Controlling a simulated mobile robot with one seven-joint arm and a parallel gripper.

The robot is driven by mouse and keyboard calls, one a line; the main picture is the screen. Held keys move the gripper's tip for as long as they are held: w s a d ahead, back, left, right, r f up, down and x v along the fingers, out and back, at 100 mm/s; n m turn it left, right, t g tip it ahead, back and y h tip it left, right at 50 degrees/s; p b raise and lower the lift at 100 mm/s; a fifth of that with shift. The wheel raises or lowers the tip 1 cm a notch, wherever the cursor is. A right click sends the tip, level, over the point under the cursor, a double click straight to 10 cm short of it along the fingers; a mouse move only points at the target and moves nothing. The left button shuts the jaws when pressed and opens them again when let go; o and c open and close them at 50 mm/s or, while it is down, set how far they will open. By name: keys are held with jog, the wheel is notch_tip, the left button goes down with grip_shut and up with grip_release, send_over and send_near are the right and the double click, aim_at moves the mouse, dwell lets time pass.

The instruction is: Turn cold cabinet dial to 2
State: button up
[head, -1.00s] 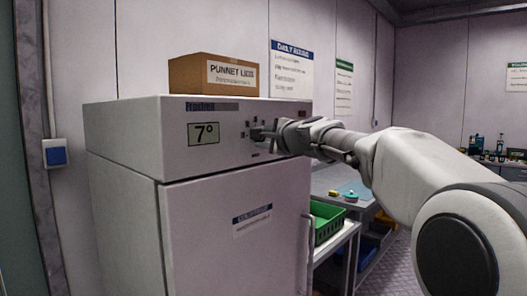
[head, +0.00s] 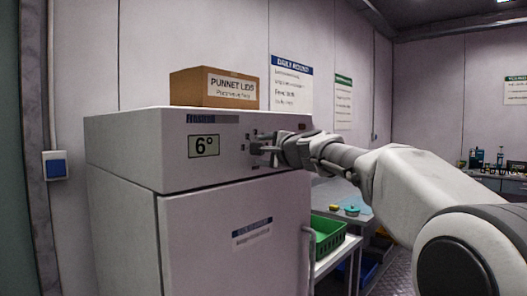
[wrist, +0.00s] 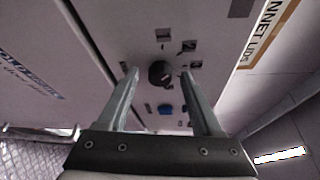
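The cold cabinet (head: 125,150) is a white upright unit with a control panel along its top front. Its display (head: 204,146) reads 6°. The dial (wrist: 160,73) is a small dark round knob on the panel, seen in the wrist view. My gripper (wrist: 159,74) is open, one finger on each side of the dial. A gap shows between the dial and each finger, so I see no grip on it. In the head view my gripper (head: 262,147) is at the panel, right of the display, and hides the dial.
Small marks surround the dial, and a blue button (wrist: 165,108) sits near it. A cardboard box labelled punnet lids (head: 195,88) stands on the cabinet. A green crate (head: 329,240) and a table (head: 338,192) are to the right.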

jog(key=shift+s, duration=0.1)
jog(key=b+v, duration=0.3)
jog(key=v, duration=1.4)
jog(key=shift+s+d, duration=0.1)
jog(key=s+d+f+n+g+h, duration=0.3)
jog(key=s+d+f+n, duration=0.15)
jog(key=s+f, duration=0.65)
jog(key=s+d+f+n+g+h, duration=0.3)
jog(key=s+f+n, duration=0.35)
jog(key=f, duration=0.65)
jog(key=s+d+f+n+g+h, duration=0.3)
jog(key=s+d+f, duration=0.1)
jog(key=s+f, duration=0.7)
notch_tip(320, 180, up, 15)
jog(key=p, duration=1.4)
jog(key=shift+w+a+f, duration=0.15)
jog(key=shift+w+a, duration=0.05)
